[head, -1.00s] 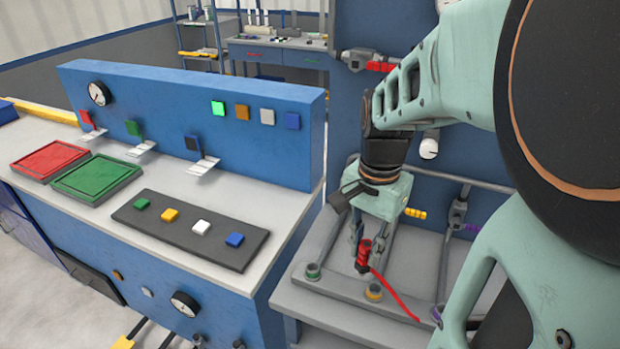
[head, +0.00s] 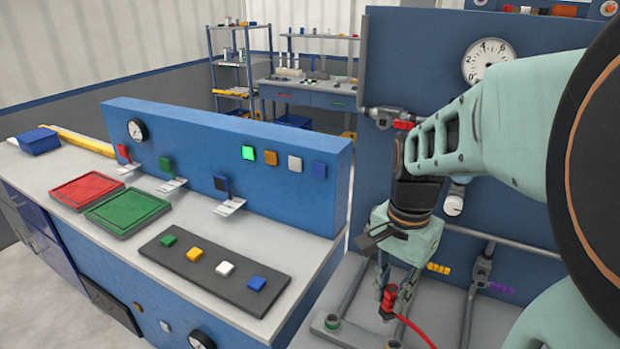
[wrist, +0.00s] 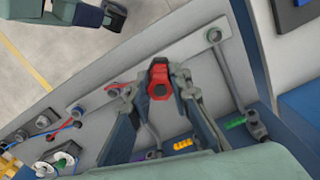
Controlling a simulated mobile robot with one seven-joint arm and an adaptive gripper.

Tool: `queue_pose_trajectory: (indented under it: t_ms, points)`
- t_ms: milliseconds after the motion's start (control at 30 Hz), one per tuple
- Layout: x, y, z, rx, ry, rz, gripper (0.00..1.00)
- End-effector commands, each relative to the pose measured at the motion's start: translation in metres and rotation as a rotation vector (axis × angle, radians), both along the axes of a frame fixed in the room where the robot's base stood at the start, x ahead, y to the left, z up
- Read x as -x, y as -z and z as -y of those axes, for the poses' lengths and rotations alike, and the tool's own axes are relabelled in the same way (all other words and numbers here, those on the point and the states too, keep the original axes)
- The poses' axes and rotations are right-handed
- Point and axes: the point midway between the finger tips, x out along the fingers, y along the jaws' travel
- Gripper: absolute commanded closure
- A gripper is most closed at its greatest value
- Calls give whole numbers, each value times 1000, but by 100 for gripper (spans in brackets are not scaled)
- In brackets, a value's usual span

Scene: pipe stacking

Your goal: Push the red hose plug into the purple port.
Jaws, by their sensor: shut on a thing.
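My gripper (head: 398,290) is shut on the red hose plug (head: 388,300) and holds it above the grey port rail. The plug's red hose (head: 418,331) trails to the lower right. In the wrist view the plug (wrist: 159,88) sits between the two fingers of my gripper (wrist: 160,72). The purple port is not in the head view. In the wrist view a port (wrist: 114,92) lies left of the plug along the rail, but its colour is too small to tell. The plug is apart from it.
The green-ringed port (head: 332,322) is left of the plug; another port (head: 393,344) is cut by the lower edge. Grey pipes with a yellow handle (head: 438,268) and a purple handle (head: 500,290) stand behind. A blue button console (head: 230,170) stands on the left.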

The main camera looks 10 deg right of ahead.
Motion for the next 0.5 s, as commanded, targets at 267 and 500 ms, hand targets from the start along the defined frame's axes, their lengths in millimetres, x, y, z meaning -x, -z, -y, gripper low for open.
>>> queue_pose_trajectory:
  t_ms: [267,500]
  points:
    - [0,-26,0,0,0,1,100]
    - [0,-43,0,0,0,0,100]
